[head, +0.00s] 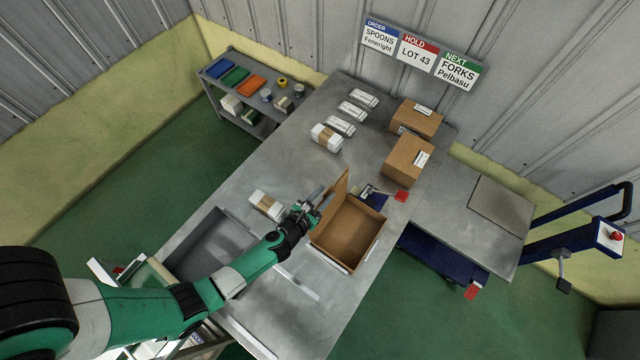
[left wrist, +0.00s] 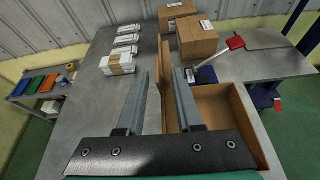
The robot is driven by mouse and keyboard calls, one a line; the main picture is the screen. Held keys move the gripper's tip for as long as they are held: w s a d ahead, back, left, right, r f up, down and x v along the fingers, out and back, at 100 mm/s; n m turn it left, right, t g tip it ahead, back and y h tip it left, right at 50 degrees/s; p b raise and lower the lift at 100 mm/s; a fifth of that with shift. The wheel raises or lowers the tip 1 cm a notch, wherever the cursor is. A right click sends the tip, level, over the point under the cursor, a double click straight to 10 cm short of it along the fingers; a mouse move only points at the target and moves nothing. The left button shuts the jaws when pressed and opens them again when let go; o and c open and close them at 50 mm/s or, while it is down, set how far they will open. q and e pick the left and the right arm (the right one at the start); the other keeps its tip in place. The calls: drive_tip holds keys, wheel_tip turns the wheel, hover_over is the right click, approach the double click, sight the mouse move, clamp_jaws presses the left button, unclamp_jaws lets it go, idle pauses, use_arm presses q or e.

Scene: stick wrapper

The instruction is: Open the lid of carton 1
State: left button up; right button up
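An open brown carton (head: 346,236) stands on the grey bench, and its inside looks empty. I cannot read a number on it. Its lid flap (head: 334,200) stands raised along the left side, roughly upright. The carton also shows in the left wrist view (left wrist: 222,103), with the flap (left wrist: 166,85) standing between my finger lines. My left gripper (head: 321,196) is at the flap's left side in the head view. Its fingers (left wrist: 160,95) are apart; whether they touch the flap I cannot tell. My right gripper is not in view.
Two closed cartons (head: 416,118) (head: 408,160) stand farther back. Several white packs (head: 340,125) and a banded bundle (head: 267,204) lie to the left. A grey tray (head: 212,250) is near my arm.

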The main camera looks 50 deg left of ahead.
use_arm(q)
drive_tip(key=p+v, duration=0.1)
drive_tip(key=v, duration=1)
drive_tip(key=shift+s, duration=0.25)
drive_tip(key=shift+d+r+p, duration=0.1)
drive_tip(key=shift+r+p, duration=0.05)
drive_tip(key=shift+p, duration=0.15)
